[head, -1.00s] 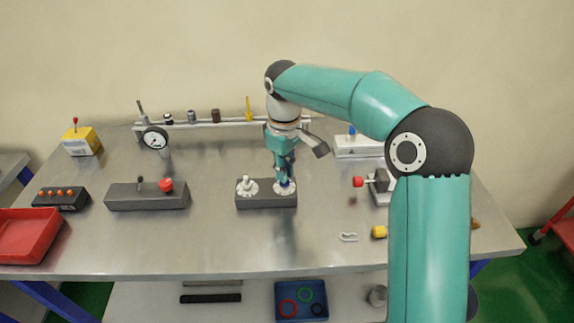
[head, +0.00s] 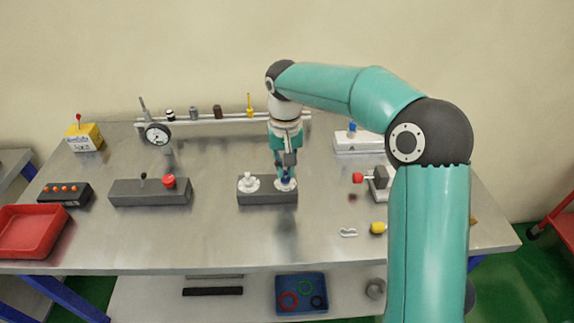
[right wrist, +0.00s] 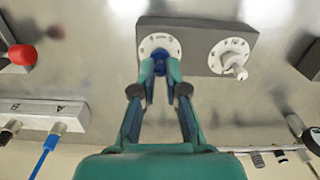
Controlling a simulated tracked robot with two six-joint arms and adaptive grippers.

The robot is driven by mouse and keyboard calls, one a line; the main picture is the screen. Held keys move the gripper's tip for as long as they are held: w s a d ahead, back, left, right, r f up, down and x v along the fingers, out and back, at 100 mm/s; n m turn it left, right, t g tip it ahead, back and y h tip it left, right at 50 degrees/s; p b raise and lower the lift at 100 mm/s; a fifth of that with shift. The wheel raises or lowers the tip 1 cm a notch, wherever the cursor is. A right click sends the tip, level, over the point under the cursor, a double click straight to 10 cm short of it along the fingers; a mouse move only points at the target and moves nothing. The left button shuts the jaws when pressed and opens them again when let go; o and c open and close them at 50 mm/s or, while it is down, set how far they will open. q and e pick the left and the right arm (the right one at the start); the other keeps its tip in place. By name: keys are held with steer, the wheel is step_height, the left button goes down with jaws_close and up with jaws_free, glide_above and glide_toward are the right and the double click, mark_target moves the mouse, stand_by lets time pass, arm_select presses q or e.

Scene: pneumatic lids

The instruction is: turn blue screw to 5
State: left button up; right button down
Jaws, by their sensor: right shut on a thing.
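The blue screw (right wrist: 159,68) sits on a white numbered dial (right wrist: 152,45) at one end of a grey block (head: 268,198). The digits are too small to read for sure. In the head view the blue screw (head: 286,183) is on the right end of the block. My right gripper (right wrist: 160,72) points down over it, its fingertips shut on the screw's head from both sides. In the head view my right gripper (head: 285,172) partly hides the dial. A white screw (head: 249,180) on its own dial stands on the block's left end. My left gripper is out of view.
Left of the block is a grey box (head: 150,196) with a red knob and a lever. A gauge (head: 157,134) and a rail with several fittings stand behind. A red-knobbed fixture (head: 379,181) stands to the right. The table front is mostly clear.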

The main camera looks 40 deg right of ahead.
mark_target(285, 171)
steer(key=shift+m, duration=0.3)
steer(key=c, duration=1.2)
jaws_free()
steer(key=shift+r, duration=0.3)
step_height(285, 171, up, 11)
steer(key=shift+r, duration=0.15)
